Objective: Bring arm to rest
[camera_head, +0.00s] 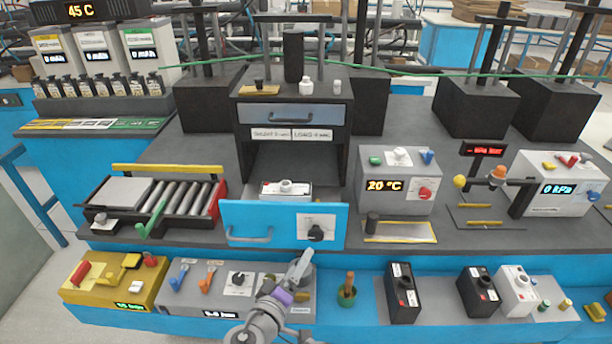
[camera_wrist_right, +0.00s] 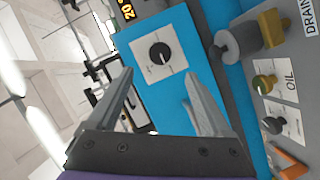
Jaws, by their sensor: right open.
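My right gripper (camera_head: 301,264) shows in the head view at the lower middle, with a purple band behind its grey fingers. It is in front of the blue drawer front (camera_head: 270,222), below its black knob (camera_head: 315,233), and partly covers the grey valve panel (camera_head: 190,290). In the right wrist view the two fingers of the gripper (camera_wrist_right: 160,82) are apart with nothing between them. The black knob on its white plate (camera_wrist_right: 160,53) lies beyond the fingertips there, apart from them. My left gripper is not in view.
A yellow box (camera_head: 115,280) stands at the lower left. A green pot (camera_head: 347,294) and black switch boxes (camera_head: 403,293) are to the right of the gripper. A roller tray (camera_head: 155,205) and a 20 °C box (camera_head: 398,180) stand on the bench behind.

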